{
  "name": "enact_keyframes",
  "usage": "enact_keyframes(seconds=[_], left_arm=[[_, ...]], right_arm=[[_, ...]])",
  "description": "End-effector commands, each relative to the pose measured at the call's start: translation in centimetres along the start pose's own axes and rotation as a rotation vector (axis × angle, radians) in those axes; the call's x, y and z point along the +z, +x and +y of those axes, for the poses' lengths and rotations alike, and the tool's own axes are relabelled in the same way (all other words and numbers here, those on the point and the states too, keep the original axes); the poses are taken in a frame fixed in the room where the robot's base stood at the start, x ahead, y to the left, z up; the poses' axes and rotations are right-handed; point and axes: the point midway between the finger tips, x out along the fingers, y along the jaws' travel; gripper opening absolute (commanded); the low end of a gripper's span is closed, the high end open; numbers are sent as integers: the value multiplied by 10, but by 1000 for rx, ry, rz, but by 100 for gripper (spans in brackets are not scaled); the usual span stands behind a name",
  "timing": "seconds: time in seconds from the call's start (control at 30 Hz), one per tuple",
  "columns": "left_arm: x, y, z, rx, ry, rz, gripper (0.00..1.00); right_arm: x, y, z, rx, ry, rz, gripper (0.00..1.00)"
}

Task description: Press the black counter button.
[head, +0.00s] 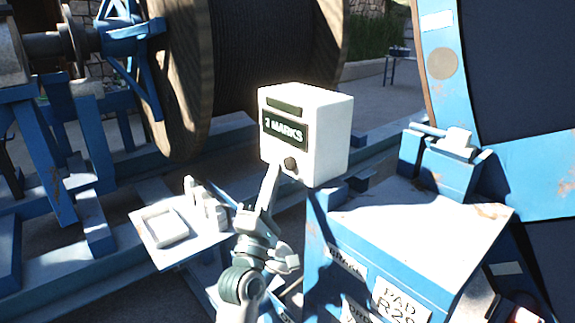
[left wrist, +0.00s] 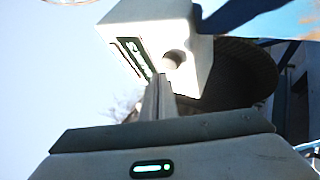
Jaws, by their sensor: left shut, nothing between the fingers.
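The counter is a white box (head: 328,140) with a dark display reading what looks like "2 MARKS" (head: 285,130). The round black button (head: 291,164) is low on its front face. My left gripper (head: 275,168) is shut and empty, its fingertips just left of the button in the head view. In the left wrist view the shut fingers (left wrist: 158,85) point up at the box (left wrist: 150,12), with the tips beside the round button (left wrist: 174,60). I cannot tell whether the tips touch the box. My right gripper is not clearly seen.
A blue cabinet (head: 425,225) with labels stands at the lower right, close to the box. A small pale shelf (head: 190,245) with a tray (head: 165,226) is left of my arm. A large wooden cable reel (head: 180,80) and blue framework stand behind.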

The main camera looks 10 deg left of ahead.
Motion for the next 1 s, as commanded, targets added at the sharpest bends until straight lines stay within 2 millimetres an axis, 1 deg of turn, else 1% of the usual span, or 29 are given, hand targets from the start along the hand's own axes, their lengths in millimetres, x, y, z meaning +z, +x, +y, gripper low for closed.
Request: enact_keyframes(seconds=[0.57, 1.0], left_arm=[[0, 0, 0, 0, 0, 0, 0], [4, 6, -4, 0, 0, 0, 0]], right_arm=[[0, 0, 0, 0, 0, 0, 68], [0, -2, 0, 0, 0, 0, 68]])
